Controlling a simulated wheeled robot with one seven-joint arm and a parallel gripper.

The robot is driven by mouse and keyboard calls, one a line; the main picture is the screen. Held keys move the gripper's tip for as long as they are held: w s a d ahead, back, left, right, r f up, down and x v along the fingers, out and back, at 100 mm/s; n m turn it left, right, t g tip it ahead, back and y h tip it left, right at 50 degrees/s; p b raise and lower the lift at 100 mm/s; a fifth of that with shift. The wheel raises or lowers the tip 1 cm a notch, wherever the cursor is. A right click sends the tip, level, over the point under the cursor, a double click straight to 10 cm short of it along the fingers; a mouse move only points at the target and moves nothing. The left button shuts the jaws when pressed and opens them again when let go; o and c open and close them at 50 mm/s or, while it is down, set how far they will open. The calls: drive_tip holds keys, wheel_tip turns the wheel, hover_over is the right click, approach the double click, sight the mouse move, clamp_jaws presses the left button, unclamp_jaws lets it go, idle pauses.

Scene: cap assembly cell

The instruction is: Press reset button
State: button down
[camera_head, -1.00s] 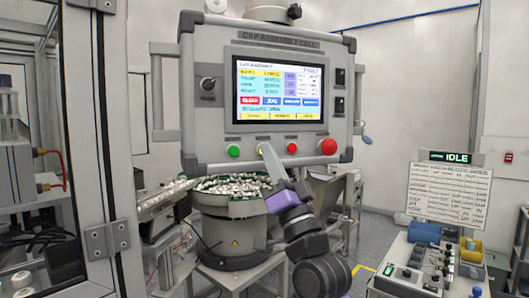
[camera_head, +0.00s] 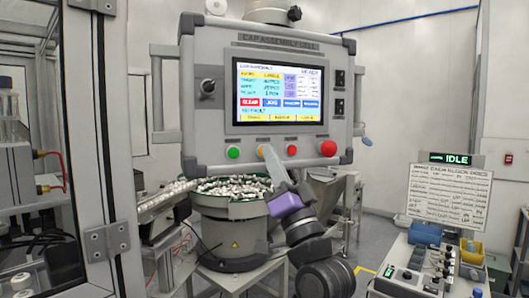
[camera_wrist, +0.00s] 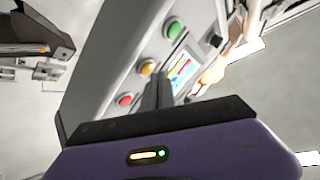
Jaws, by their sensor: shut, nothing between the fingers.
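The control panel (camera_head: 200,125) carries a row of buttons below its screen (camera_head: 278,92). From left they are a green button (camera_head: 233,152), an amber button (camera_head: 260,151), a small red button (camera_head: 292,150) and a larger red mushroom button (camera_head: 328,148). No reset label is readable. My gripper (camera_head: 266,149) is shut and empty, its pale fingers pointing up at the amber button and partly covering it. In the wrist view my fingers (camera_wrist: 160,80) lie beside the amber button (camera_wrist: 147,67); the green (camera_wrist: 174,28) and red (camera_wrist: 125,100) buttons show too. Contact cannot be told.
A bowl feeder (camera_head: 232,208) full of small caps stands below the panel. A glass-doored frame (camera_head: 100,150) is at the left. A control box (camera_head: 425,262) and an IDLE sign (camera_head: 450,157) are at the right.

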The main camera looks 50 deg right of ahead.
drive_tip(key=shift+s, duration=0.1)
drive_tip(key=shift+s+a+p, duration=0.15)
drive_tip(key=shift+s+a, duration=0.3)
drive_tip(key=shift+s, duration=0.45)
drive_tip(key=shift+s+a+p, duration=0.2)
drive_tip(key=shift+s+a, duration=0.2)
drive_tip(key=shift+s, duration=0.45)
drive_tip(key=shift+s+a+p, duration=0.15)
drive_tip(key=shift+s+a, duration=0.3)
drive_tip(key=shift+s, duration=0.45)
drive_tip(key=s+a+f+n+g+y, duration=0.1)
drive_tip(key=s+a+f+n, duration=0.2)
drive_tip(key=f, duration=0.6)
drive_tip(key=s+a+f+n+g+y, duration=0.1)
drive_tip(key=s+a+f+g, duration=0.2)
drive_tip(key=f, duration=0.6)
drive_tip(key=s+a+f+n+y, duration=0.1)
drive_tip(key=s+a+f+n, duration=0.15)
drive_tip(key=a+f, duration=0.45)
drive_tip(key=s+a+f+n+g+y, duration=0.2)
drive_tip(key=s+a+f+g+y, duration=0.1)
drive_tip(key=s+f, duration=0.6)
drive_tip(key=s+a+f+n+g+y, duration=0.2)
drive_tip(key=s+a+f+g, duration=0.2)
drive_tip(key=s+f, duration=0.5)
drive_tip(key=shift+s+a+f+n+y, duration=0.2)
drive_tip(key=shift+s+a+n+y, duration=0.3)
drive_tip(key=shift+s, duration=0.6)
